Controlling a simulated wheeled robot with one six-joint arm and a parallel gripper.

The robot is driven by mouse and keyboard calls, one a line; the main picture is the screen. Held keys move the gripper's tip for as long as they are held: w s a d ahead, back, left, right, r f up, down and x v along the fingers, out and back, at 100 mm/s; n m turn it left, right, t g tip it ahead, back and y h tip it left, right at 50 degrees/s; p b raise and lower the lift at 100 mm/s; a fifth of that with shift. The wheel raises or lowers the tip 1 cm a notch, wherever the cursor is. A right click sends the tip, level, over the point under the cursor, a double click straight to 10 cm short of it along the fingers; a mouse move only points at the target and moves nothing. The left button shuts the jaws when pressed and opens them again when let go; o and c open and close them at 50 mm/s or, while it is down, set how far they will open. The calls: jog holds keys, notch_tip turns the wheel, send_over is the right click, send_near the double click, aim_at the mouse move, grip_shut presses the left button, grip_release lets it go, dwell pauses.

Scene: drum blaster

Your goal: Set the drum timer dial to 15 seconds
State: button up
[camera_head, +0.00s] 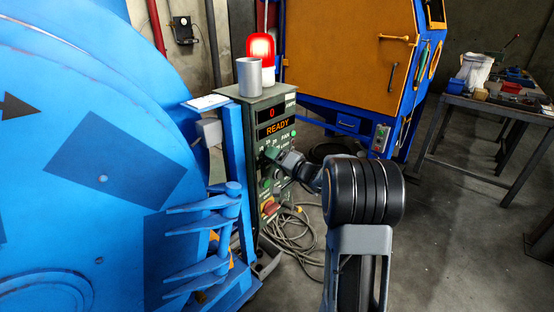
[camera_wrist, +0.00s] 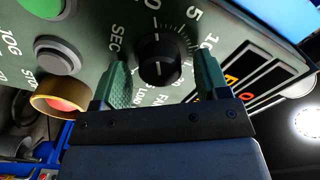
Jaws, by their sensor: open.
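The timer dial (camera_wrist: 160,60) is a round black knob in the wrist view, with a scale marked 0, 5 and 10 beside the label SEC. A white line shows on the knob; I cannot tell the exact setting. My gripper (camera_wrist: 163,82) is open, one green finger on each side of the knob, with gaps visible. In the head view my gripper (camera_head: 274,157) is at the front of the green control box (camera_head: 247,155), and my arm hides part of the panel. The box's display (camera_head: 272,113) shows a red 0, with READY below it.
A grey cup (camera_head: 249,77) and a lit red beacon (camera_head: 261,50) stand on the box. The large blue drum (camera_head: 110,130) is close on the left. Cables (camera_head: 290,235) lie on the floor.

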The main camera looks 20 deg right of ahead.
jog(key=c, duration=0.9)
jog(key=shift+f+m+b, duration=0.1)
jog(key=shift+m+b, duration=0.2)
jog(key=shift+m+p, duration=1.95)
jog(key=shift+m, duration=9.55)
